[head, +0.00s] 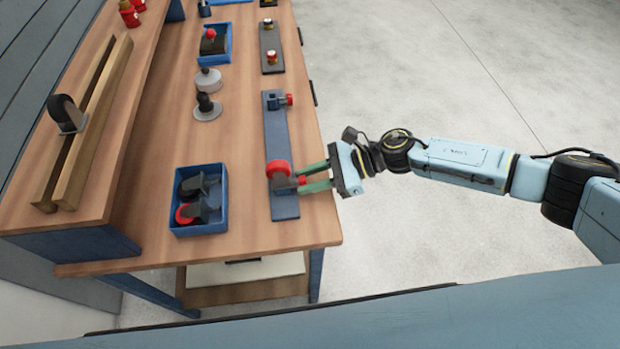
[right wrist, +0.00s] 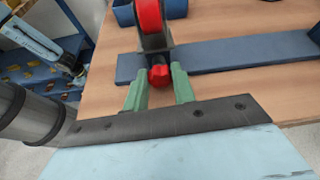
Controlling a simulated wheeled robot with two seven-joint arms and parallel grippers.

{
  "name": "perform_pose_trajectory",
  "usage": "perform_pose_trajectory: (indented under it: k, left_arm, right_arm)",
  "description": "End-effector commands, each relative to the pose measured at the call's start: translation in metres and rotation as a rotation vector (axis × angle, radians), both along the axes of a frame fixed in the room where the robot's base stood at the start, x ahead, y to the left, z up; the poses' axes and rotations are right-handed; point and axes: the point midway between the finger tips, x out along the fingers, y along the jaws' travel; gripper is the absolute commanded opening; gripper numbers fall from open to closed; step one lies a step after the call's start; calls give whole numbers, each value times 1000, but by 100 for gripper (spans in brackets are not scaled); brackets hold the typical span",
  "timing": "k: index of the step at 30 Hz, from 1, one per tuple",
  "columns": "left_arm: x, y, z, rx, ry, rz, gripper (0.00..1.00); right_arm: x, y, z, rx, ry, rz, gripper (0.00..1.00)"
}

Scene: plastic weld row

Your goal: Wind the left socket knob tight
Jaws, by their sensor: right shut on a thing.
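A blue base plate (head: 278,140) lies along the bench's right side with a socket at each end. The near socket holds a caster with a red wheel (head: 278,169), which also shows in the right wrist view (right wrist: 151,15). A red knob (right wrist: 160,77) sticks out of this socket toward my right gripper (head: 302,180). The gripper's green fingers stand on either side of the knob, shut on it. The far socket (head: 274,102) has its own red knob (head: 289,99) and no wheel shows there.
A blue bin (head: 200,230) with casters stands left of the plate. A grey disc with a black post (head: 207,107) and another blue bin (head: 214,56) are farther back. A raised shelf (head: 110,185) borders the left. Open floor lies right.

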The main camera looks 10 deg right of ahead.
Motion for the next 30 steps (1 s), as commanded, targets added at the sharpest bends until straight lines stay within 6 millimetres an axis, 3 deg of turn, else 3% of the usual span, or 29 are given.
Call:
perform_pose_trajectory:
  k: [15,30]
  left_arm:
    - [-4,27,-27,37,11,-14,36]
    - [0,43,-33,57,5,-21,36]
  right_arm:
    - [4,0,-2,0,351,-2,3]
    - [5,-1,-1,0,449,-2,3]
